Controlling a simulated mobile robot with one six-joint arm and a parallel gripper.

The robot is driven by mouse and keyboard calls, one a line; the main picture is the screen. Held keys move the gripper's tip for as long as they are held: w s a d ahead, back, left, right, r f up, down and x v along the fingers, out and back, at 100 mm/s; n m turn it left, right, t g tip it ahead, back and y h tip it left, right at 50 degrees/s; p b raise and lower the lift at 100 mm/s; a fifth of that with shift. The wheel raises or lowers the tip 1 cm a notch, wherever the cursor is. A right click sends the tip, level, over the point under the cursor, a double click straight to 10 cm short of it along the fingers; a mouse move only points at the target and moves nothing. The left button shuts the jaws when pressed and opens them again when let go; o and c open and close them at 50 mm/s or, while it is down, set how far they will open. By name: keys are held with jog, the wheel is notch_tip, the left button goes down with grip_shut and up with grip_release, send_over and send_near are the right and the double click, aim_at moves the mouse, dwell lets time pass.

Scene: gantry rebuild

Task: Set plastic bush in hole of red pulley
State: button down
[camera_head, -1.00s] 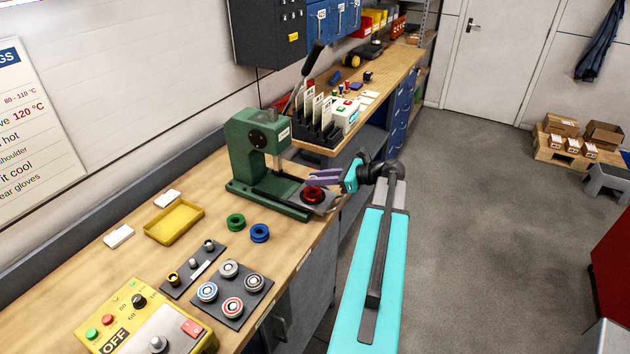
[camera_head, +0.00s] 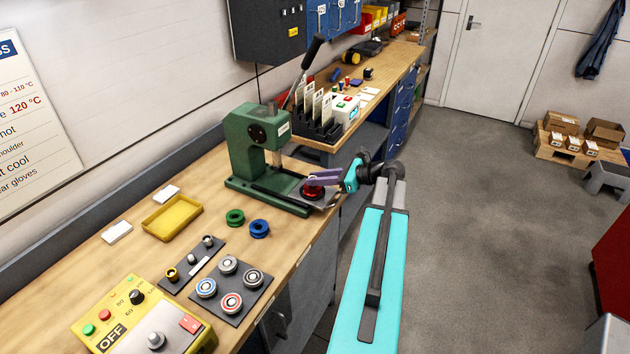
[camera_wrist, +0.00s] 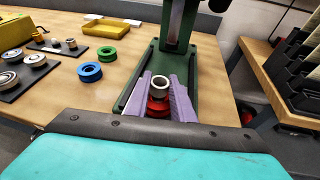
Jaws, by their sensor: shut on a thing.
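The red pulley (camera_head: 313,192) lies on the plate of the green press, at its front end; in the wrist view it shows (camera_wrist: 158,106) between and below my fingers. The bush, a pale grey ring (camera_wrist: 160,83), sits between my purple fingertips, over the pulley. My gripper (camera_wrist: 161,88) is shut on the bush. In the head view my gripper (camera_head: 312,178) is over the pulley and hides part of it, and the bush cannot be made out. I cannot tell whether the bush touches the pulley's hole.
The green press (camera_head: 252,150) stands close behind my gripper, its ram above the plate. A green pulley (camera_head: 235,217) and a blue pulley (camera_head: 259,229) lie on the bench nearby. A bush rack (camera_head: 183,281), a bearing plate (camera_head: 255,295) and a yellow tray (camera_head: 158,231) are farther left.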

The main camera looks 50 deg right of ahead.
jog(key=shift+f, duration=0.85)
dwell(0.4)
jog(key=c, duration=1.5)
grip_release()
jog(key=shift+o, duration=0.2)
jog(key=shift+s, duration=0.15)
jog(key=shift+s+d+r+b, duration=0.15)
jog(key=shift+s+d+b, duration=0.2)
jog(key=shift+s+b, duration=0.05)
jog(key=b+v, duration=0.3)
jog(key=v, duration=0.9)
jog(key=shift+s+r, duration=0.2)
jog(key=shift+s, duration=0.05)
